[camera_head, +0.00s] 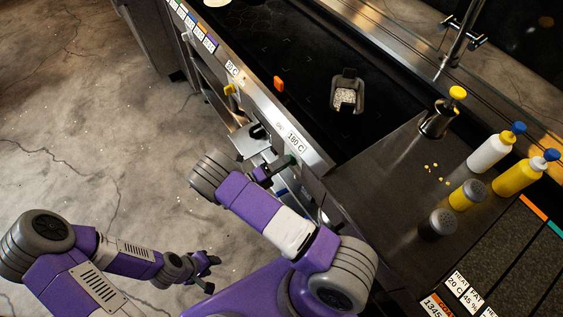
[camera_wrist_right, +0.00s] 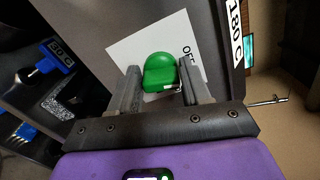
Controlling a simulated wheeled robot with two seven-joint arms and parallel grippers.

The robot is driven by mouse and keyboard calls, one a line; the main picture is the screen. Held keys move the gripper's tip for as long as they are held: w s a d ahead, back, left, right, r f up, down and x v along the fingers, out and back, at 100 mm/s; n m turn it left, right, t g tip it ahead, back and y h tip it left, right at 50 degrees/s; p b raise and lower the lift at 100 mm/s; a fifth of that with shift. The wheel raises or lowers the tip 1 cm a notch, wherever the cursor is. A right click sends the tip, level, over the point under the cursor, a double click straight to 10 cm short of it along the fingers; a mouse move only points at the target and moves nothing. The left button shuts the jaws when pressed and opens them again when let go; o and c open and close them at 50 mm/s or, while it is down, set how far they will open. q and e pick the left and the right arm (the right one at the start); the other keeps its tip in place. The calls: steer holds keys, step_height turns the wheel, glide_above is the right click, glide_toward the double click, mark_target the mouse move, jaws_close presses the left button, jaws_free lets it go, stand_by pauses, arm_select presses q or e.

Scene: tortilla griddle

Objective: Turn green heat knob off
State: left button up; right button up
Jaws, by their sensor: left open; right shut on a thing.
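The green heat knob (camera_wrist_right: 160,72) is on the griddle's front panel, in front of a white label (camera_wrist_right: 130,42) with partly hidden lettering. In the right wrist view my right gripper (camera_wrist_right: 160,88) has its two fingers on either side of the knob, shut on it. In the head view the right gripper (camera_head: 280,168) is at the panel below the "180 C" label (camera_head: 296,142), and only a bit of green shows there. My left gripper (camera_head: 207,272) is open and empty, low over the floor at the lower left, away from the griddle.
The dark griddle top (camera_head: 300,60) holds a grey scoop-like container (camera_head: 347,92) with pale contents. An orange piece (camera_head: 278,84) and a yellow knob (camera_head: 229,89) are along the front edge. Bottles (camera_head: 490,152) and shakers stand at the right. The floor at left is clear.

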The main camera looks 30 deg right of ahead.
steer(key=shift+f+n, duration=0.1)
steer(key=shift+n, duration=1.2)
steer(key=o, duration=1)
steer(key=shift+c, duration=0.2)
steer(key=a, duration=0.7)
steer(key=shift+s+a, duration=0.3)
steer(key=shift+s, duration=0.05)
